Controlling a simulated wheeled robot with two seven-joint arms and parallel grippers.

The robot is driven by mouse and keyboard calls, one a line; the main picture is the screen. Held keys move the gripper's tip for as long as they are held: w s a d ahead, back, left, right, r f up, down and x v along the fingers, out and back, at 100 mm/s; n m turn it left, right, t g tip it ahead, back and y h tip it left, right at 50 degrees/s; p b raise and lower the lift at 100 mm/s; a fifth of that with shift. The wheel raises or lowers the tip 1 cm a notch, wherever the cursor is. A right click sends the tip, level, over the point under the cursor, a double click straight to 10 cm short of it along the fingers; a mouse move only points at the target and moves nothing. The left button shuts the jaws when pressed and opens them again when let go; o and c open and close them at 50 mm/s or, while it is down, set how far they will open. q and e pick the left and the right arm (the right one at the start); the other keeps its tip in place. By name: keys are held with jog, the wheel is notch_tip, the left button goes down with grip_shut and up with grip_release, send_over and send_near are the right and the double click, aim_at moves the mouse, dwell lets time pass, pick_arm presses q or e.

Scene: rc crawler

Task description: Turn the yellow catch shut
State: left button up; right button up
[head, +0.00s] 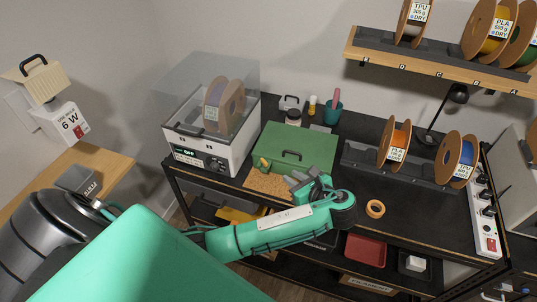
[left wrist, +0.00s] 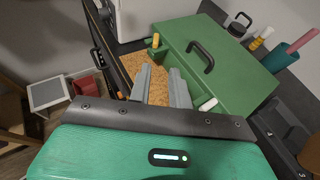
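A green case (head: 300,143) with a dark handle sits on the dark bench top. The small yellow catch (left wrist: 155,41) is at the left end of its front edge and stands out from the edge; it also shows small in the head view (head: 264,163). A whitish catch-like piece (left wrist: 208,104) is at the right end of that edge. My left gripper (left wrist: 162,84) is in front of the case, to the right of the yellow catch and apart from it. Its two grey fingers have a gap between them, with nothing held. My right gripper is out of view.
A cork mat (head: 265,184) lies in front of the case. Spool racks (head: 360,165), an orange ring (head: 375,209) and a teal cup (head: 332,115) are on the right and behind.

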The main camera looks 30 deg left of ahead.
pick_arm(q)
jog(key=p, duration=0.4)
send_near(266, 163)
jog(key=shift+g, duration=0.3)
jog(key=x, duration=0.7)
jog(key=shift+w+r, duration=0.2)
jog(key=shift+r, duration=0.05)
jog(key=shift+x, duration=0.85)
jog(key=shift+d+f, duration=0.1)
jog(key=shift+c, duration=0.4)
grip_shut()
